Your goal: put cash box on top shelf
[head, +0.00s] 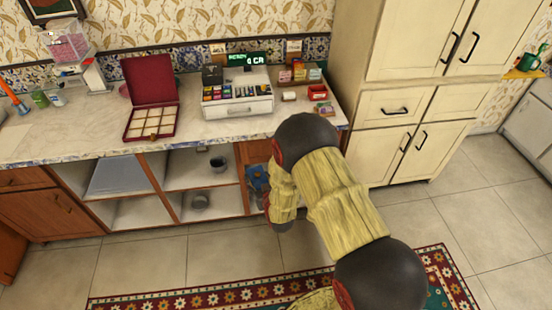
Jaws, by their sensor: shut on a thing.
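My arm reaches from the bottom right up to the counter edge and bends down in front of the cabinet. Its dark lower wrist end (281,226) shows near the floor. My gripper is hidden beyond it, so I cannot see its fingers or what they hold. A blue object (257,180) shows in the narrow opening beside the arm, partly covered. I cannot tell whether it is the cash box. The open shelving (152,166) under the counter has upper and lower compartments.
The counter (60,140) holds an open red tea box (149,80), a cash register (237,107) and small packets. A tall cream cupboard (405,105) stands right. A patterned rug (195,297) lies on the tiled floor. The upper left compartment looks largely clear.

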